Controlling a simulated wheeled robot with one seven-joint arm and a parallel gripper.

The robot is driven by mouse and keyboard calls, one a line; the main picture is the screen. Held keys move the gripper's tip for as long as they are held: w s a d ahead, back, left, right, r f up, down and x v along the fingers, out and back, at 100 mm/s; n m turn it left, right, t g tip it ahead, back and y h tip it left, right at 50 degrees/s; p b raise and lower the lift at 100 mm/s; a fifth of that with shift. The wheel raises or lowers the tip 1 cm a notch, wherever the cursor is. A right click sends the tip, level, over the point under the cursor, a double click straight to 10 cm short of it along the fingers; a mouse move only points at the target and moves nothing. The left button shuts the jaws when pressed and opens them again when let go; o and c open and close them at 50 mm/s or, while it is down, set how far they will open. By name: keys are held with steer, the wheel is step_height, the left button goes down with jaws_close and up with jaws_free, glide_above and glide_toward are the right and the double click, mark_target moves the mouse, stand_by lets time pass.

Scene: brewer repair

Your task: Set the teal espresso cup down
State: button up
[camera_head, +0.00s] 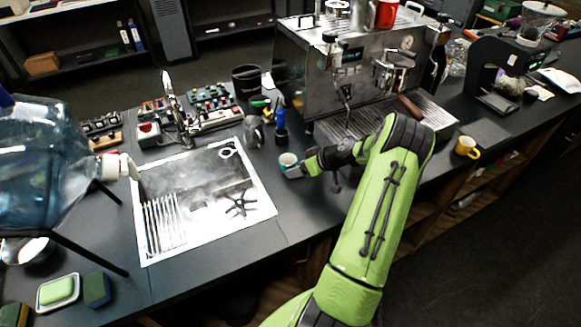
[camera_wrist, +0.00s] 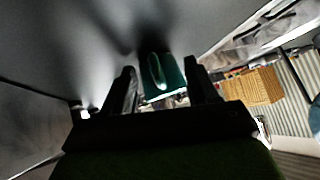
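The teal espresso cup (camera_head: 289,161) is upright at the right edge of the white sink area, with its pale inside showing from above. My gripper (camera_head: 304,166) reaches it from the right, low over the counter. In the wrist view, the cup (camera_wrist: 172,76) sits between the two fingers (camera_wrist: 160,80), its handle facing the camera. The fingers stand apart, one close on each side of the cup, and look shut on it. Whether the cup's base touches the counter cannot be told.
A sink (camera_head: 196,196) with a drying rack is left of the cup. A blue-topped bottle (camera_head: 281,127) stands close behind it. The espresso machine (camera_head: 352,75) is behind right. A yellow cup (camera_head: 467,147) is far right. The counter in front of the cup is clear.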

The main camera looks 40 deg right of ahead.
jaws_close()
stand_by(0.3)
step_height(320, 180, up, 10)
steer(key=shift+r, duration=0.1)
